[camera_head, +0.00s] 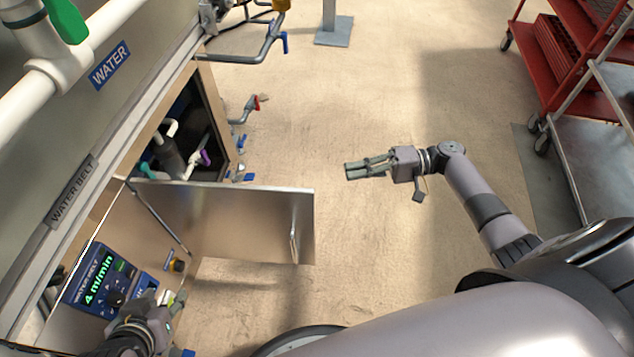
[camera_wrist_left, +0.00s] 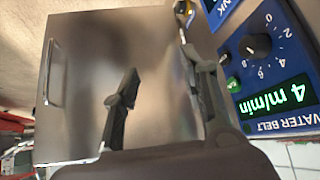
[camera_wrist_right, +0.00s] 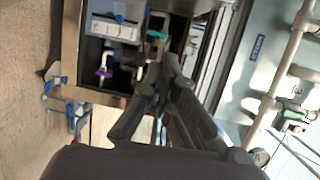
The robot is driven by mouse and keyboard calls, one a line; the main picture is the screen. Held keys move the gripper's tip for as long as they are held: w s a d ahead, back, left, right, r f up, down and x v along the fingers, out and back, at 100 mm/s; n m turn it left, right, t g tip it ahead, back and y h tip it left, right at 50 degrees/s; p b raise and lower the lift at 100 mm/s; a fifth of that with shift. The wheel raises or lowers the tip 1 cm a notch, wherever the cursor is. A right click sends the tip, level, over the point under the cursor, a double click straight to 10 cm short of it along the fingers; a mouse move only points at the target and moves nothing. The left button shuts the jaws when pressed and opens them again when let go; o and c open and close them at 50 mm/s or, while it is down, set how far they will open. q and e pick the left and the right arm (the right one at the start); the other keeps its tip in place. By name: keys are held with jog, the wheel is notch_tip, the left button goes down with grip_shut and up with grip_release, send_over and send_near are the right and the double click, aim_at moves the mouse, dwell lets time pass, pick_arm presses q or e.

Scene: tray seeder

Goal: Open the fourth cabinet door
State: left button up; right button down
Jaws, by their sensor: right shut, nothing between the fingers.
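A metal cabinet door (camera_head: 240,215) stands swung out from the cabinet front, with its bar handle (camera_head: 294,242) near its free edge. The opening behind it (camera_head: 180,135) shows dark, with pipes and valves inside. I cannot tell from labels which number this door has. My left gripper (camera_head: 172,300) is low at the left, near the control panel; in the left wrist view its fingers (camera_wrist_left: 165,100) are apart with nothing between, and the door (camera_wrist_left: 85,85) and handle (camera_wrist_left: 52,72) show beyond. My right gripper (camera_head: 352,170) is shut and empty, right of the door and clear of it.
The blue "WATER BELT" panel (camera_head: 97,279) reads 4 m/min, with knobs beside my left gripper. Pipes with a red-handled valve (camera_head: 256,103) and blue valves stick out from the cabinet. A red cart (camera_head: 560,60) stands at upper right. The middle floor is clear.

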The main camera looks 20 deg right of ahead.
pick_arm(q)
jog(key=shift+s+a+f+g+y+p, duration=0.15)
jog(key=shift+s+a+f+g, duration=0.15)
jog(key=shift+s, duration=0.35)
jog(key=shift+s+a+f+g+y+p, duration=0.1)
jog(key=shift+s+a+f+g, duration=0.1)
jog(key=shift+s+g, duration=0.35)
jog(key=shift+s+a+f+g+y+p, duration=0.15)
jog(key=shift+s+a+f+g, duration=0.1)
jog(key=shift+s, duration=0.45)
pick_arm(e)
jog(key=s+a+r+n+y, duration=0.1)
jog(key=a+r, duration=0.2)
jog(key=a, duration=0.7)
jog(key=shift+s+a+r+g, duration=0.3)
jog(key=shift+s+a, duration=0.05)
jog(key=shift+s, duration=0.05)
pick_arm(q)
jog(key=shift+d, duration=0.1)
